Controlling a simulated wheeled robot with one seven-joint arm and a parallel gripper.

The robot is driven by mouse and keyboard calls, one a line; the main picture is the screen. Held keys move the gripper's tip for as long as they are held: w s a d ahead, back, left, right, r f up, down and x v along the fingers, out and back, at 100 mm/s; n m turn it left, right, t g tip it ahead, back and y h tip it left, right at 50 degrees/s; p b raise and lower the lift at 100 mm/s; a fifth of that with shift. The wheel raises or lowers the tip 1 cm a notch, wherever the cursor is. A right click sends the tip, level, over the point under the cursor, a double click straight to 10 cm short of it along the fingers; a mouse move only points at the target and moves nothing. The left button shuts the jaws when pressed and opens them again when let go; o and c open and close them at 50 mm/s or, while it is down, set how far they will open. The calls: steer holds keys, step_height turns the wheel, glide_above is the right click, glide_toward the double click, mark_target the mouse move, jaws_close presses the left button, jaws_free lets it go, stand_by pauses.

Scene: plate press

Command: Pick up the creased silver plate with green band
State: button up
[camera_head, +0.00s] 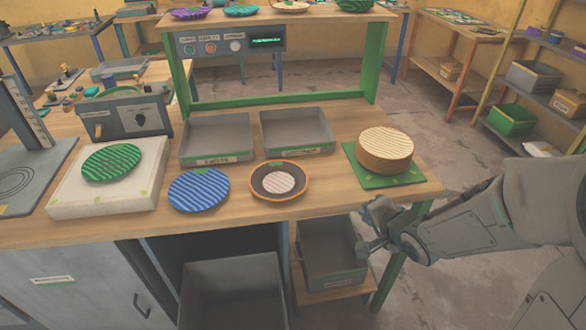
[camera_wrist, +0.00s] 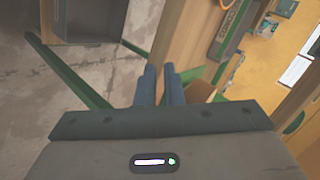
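I see no plate that is clearly silver with a green band. A green ribbed plate (camera_head: 112,163) lies on a white block, and a blue ribbed plate (camera_head: 199,190) lies near the bench's front edge. A dark plate with an orange rim and a pale ribbed centre (camera_head: 265,187) lies to the right of the blue one. A tan round stack with a ribbed top (camera_head: 385,150) stands on a green mat. My gripper (camera_head: 367,228) is off the bench's front right corner, below the stack, apart from all plates. In the wrist view its fingers (camera_wrist: 160,70) show a narrow gap, holding nothing.
Two grey labelled trays (camera_head: 216,155) (camera_head: 298,149) sit at the bench's middle. A raised shelf (camera_head: 325,17) behind holds several plates, small in view. A control box (camera_head: 130,118) stands left. Grey bins (camera_head: 232,290) (camera_head: 333,255) are below the bench, near my gripper.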

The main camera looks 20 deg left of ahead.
steer(key=s+a+f+m+g+y, duration=0.1)
steer(key=s+a+m+y, duration=0.1)
steer(key=a+y, duration=0.35)
steer(key=m+g+y, duration=0.2)
steer(key=y, duration=0.1)
glide_toward(268, 198)
steer(key=shift+a+b, duration=1.1)
steer(key=shift+b+x, duration=0.3)
steer(key=shift+x, duration=2.5)
steer(key=shift+w+d+f, duration=0.15)
jaws_close()
